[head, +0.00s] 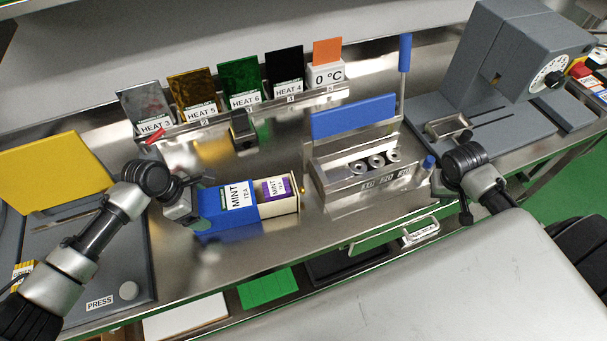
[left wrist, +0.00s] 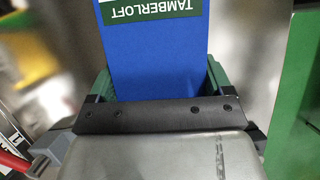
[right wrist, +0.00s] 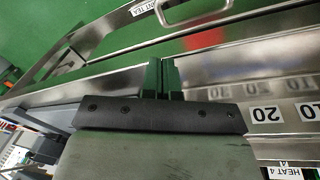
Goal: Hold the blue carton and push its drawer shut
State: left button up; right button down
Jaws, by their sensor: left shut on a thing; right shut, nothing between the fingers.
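The blue carton (head: 213,208), with a white MINT TEA label, lies on the steel bench in the head view. Its cream drawer (head: 292,204) sticks out to the right and holds a purple and white mint packet (head: 275,188). My left gripper (head: 188,208) is shut on the carton's left end; in the left wrist view its green fingers (left wrist: 160,85) stand on both sides of the blue carton (left wrist: 155,62). My right gripper (head: 466,212) is shut and empty, well right of the drawer. Its closed green fingers show in the right wrist view (right wrist: 161,80).
A steel fixture with a blue plate (head: 353,117) and several rings stands between the drawer and my right gripper. A rack of HEAT plates (head: 245,85) stands behind. A press (head: 60,175) is at left, a grey machine (head: 515,60) at right. Bench in front of the drawer is clear.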

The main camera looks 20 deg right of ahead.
aim_at(273, 184)
jog(key=w+a+r+t+y, duration=0.1)
jog(key=w+a, duration=0.1)
jog(key=a, duration=0.2)
jog(key=w+a+r+n+y, duration=0.1)
jog(key=w+a, duration=0.1)
jog(key=a, duration=0.3)
jog(key=w+a+r+n+t+y, duration=0.1)
jog(key=w+a, duration=0.2)
jog(key=a, duration=0.1)
jog(key=shift+a+r+t, duration=0.1)
jog(key=shift+a+t, duration=0.15)
jog(key=shift+t, duration=0.05)
jog(key=w+a+r+n+t+y, duration=0.1)
jog(key=a+r, duration=0.1)
jog(key=a, duration=0.2)
jog(key=w+a+r+n+y, duration=0.1)
jog(key=w+a+r, duration=0.1)
jog(key=a, duration=0.3)
jog(key=w+a+r+n+t+y, duration=0.1)
jog(key=w+a+r+y, duration=0.1)
jog(key=a+r, duration=0.2)
jog(key=shift+w+a+r+n+t, duration=0.1)
jog(key=shift+a+r+n+t, duration=0.15)
jog(key=shift+a, duration=0.3)
jog(key=shift+w+a+f, duration=0.15)
jog(key=shift+a+f, duration=0.1)
jog(key=x, duration=0.9)
jog(key=a, duration=0.7)
jog(key=shift+w, duration=0.4)
jog(key=shift+d, duration=0.1)
